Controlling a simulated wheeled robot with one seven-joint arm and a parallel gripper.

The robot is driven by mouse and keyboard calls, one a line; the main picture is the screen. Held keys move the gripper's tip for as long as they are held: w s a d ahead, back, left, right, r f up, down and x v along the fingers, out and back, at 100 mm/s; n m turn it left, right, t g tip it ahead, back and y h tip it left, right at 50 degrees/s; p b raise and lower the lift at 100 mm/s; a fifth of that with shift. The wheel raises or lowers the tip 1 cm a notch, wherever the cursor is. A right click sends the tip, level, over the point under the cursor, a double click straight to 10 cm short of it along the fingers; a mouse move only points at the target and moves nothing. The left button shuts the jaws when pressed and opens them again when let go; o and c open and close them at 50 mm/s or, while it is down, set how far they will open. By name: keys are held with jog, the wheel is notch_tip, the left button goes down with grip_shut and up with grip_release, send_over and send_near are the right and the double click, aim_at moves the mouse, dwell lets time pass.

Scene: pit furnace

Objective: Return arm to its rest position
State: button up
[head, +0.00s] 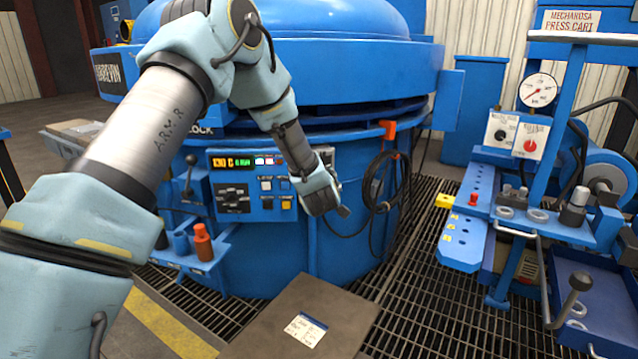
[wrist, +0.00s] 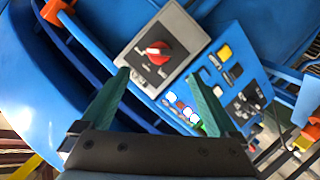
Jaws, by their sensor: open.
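My arm reaches from the lower left across the head view, and my gripper (head: 338,208) hangs in front of the blue pit furnace (head: 345,265), near its control panel (head: 262,205). In the wrist view my gripper (wrist: 160,88) has its two green fingers spread apart with nothing held between them. A grey box with a red rotary knob (wrist: 155,52) lies beyond the fingertips. The furnace panel (wrist: 225,75) with its buttons shows beside it. I cannot tell whether the fingers touch anything.
A blue press cart (head: 470,215) with a gauge (head: 538,91) stands at the right. A cable coil (head: 380,185) hangs on the furnace. A dark plate with a label (head: 305,330) is at the front. Open grating (head: 415,310) lies between furnace and cart.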

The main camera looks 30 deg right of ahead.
dwell(0.4)
jog(key=a+r+m+g+y, duration=0.3)
jog(key=a+g, duration=0.2)
jog(key=a, duration=1.9)
jog(key=s+a+r+g+y+p, duration=0.1)
jog(key=s+a+g+y, duration=0.4)
jog(key=s+a, duration=1.7)
notch_tip(320, 180, up, 19)
jog(key=w+a+g+h+p, duration=0.1)
jog(key=w+p, duration=0.1)
jog(key=p, duration=1.6)
jog(key=shift+w+a+f+m+p, duration=0.2)
jog(key=shift+w+a+m+p, duration=0.1)
jog(key=shift+m+p, duration=0.1)
